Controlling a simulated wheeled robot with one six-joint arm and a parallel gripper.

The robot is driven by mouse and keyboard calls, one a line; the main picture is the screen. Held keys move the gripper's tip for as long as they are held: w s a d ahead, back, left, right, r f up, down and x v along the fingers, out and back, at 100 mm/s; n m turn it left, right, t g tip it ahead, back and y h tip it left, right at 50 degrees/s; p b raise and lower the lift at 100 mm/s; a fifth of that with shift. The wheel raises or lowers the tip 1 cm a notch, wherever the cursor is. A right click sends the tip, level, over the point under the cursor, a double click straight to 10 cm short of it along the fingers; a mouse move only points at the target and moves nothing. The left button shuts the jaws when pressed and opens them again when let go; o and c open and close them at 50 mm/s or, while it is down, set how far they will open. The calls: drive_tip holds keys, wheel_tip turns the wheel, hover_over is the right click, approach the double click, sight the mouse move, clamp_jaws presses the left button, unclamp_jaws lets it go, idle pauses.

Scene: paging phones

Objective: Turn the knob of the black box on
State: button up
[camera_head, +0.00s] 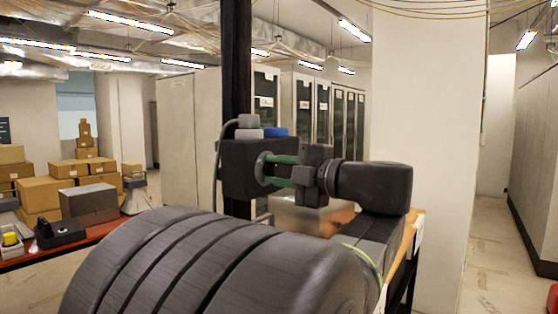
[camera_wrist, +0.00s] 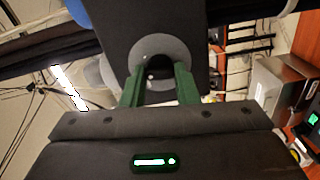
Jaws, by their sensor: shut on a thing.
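The black box (camera_head: 236,165) is fixed to a dark upright post, with its knob side facing right toward my gripper. The box also fills the upper middle of the wrist view (camera_wrist: 155,18). Its knob (camera_wrist: 152,48) has a round grey base disc; the centre is dark and partly hidden between my fingers. In the head view the knob (camera_head: 261,166) shows only as a grey disc edge. My gripper (camera_head: 272,169) has green fingers reaching left to the knob. In the wrist view my gripper (camera_wrist: 158,80) has one finger on each side of the knob, shut on it.
The dark post (camera_head: 236,60) rises behind the box. Grey and blue parts (camera_head: 272,132) sit on top of the box, and a cable loops down its left side. A metal box (camera_head: 305,219) stands below. Cardboard boxes (camera_head: 45,192) and a red table are at left.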

drive_tip(key=m+p, duration=0.2)
drive_tip(key=m, duration=0.1)
drive_tip(key=shift+r+m, duration=0.15)
drive_tip(key=shift+m, duration=0.15)
drive_tip(key=shift+m+p, duration=0.35)
drive_tip(key=shift+m, duration=1.45)
drive_tip(key=o, duration=1)
drive_tip(key=b+v, duration=0.3)
drive_tip(key=v, duration=1.1)
drive_tip(key=shift+b, duration=0.4)
